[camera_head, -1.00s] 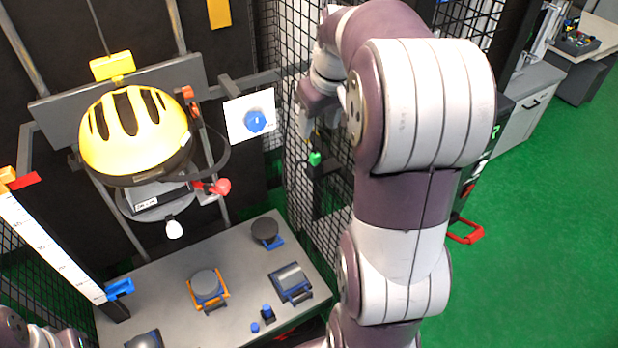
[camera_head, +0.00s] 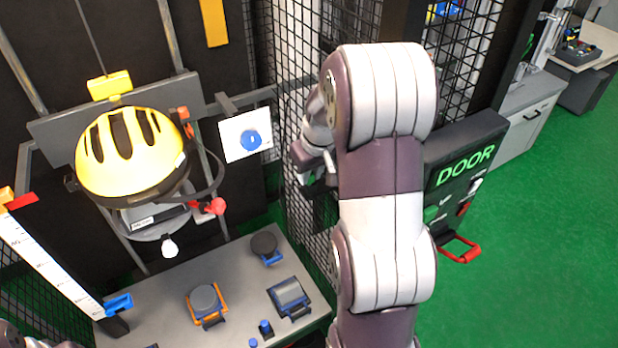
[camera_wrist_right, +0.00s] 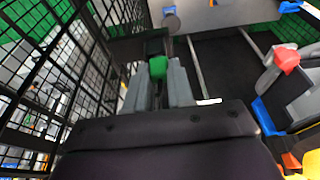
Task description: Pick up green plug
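The green plug (camera_wrist_right: 157,67) shows in the right wrist view, between the tips of my right gripper's (camera_wrist_right: 158,80) two grey fingers. The gap between the fingers is hardly wider than the plug; whether they press on it is unclear. A dark block sits just beyond the plug, beside a dark beam. My left gripper is not in view.
The mesh fence (camera_wrist_right: 55,75) runs close along the left in the wrist view. A white plate with a blue knob (camera_head: 250,139) and a yellow helmet (camera_head: 130,150) are left of the gripper. A grey table (camera_head: 160,285) is below; a DOOR panel (camera_head: 466,167) stands right.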

